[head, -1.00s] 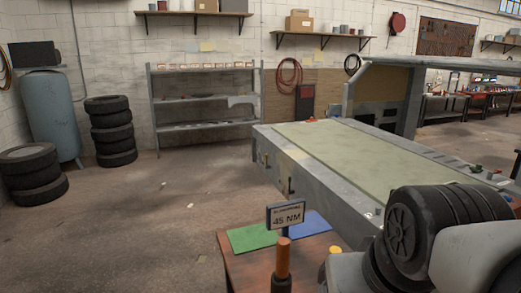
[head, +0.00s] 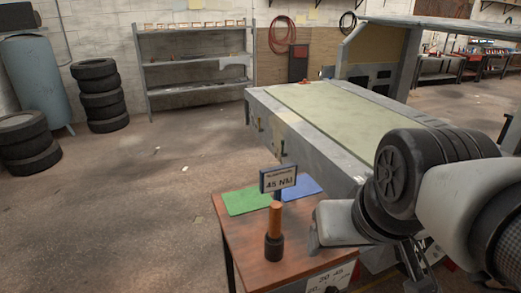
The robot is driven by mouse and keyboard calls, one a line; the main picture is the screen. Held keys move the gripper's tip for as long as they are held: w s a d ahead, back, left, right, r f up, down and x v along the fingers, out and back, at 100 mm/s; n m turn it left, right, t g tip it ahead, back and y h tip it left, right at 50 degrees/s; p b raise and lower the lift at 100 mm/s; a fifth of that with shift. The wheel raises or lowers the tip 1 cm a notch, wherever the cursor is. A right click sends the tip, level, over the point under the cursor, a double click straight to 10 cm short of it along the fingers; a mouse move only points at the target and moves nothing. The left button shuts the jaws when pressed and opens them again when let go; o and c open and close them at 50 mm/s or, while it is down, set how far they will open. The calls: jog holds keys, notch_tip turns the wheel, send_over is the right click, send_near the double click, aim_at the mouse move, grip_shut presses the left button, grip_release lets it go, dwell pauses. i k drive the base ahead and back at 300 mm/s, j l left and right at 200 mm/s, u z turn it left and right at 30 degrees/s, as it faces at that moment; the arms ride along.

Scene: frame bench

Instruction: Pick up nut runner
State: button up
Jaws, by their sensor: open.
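A tool with an orange-brown handle and a dark, wider lower end, which looks like the nut runner (head: 274,230), stands upright on a small brown table (head: 245,262). My arm reaches in from the right. Its grey end, my gripper (head: 322,236), is just right of the tool, over the table, and is open and apart from the tool. Its fingers are only partly visible. A sign reading 45 NM (head: 278,180) stands right behind the tool.
A green mat (head: 247,200) and a blue mat (head: 301,186) lie at the table's back. A dial panel (head: 335,280) is at its front right. A long grey bench (head: 310,140) stands behind. Tyre stacks (head: 100,95) stand far left.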

aim_at(275, 216)
jog(key=z, duration=0.95)
jog(key=k+u, duration=0.15)
jog(key=u, duration=0.95)
jog(key=i+l, duration=0.2)
jog(key=l, duration=0.15)
jog(key=i+l, duration=0.2)
jog(key=l, duration=0.1)
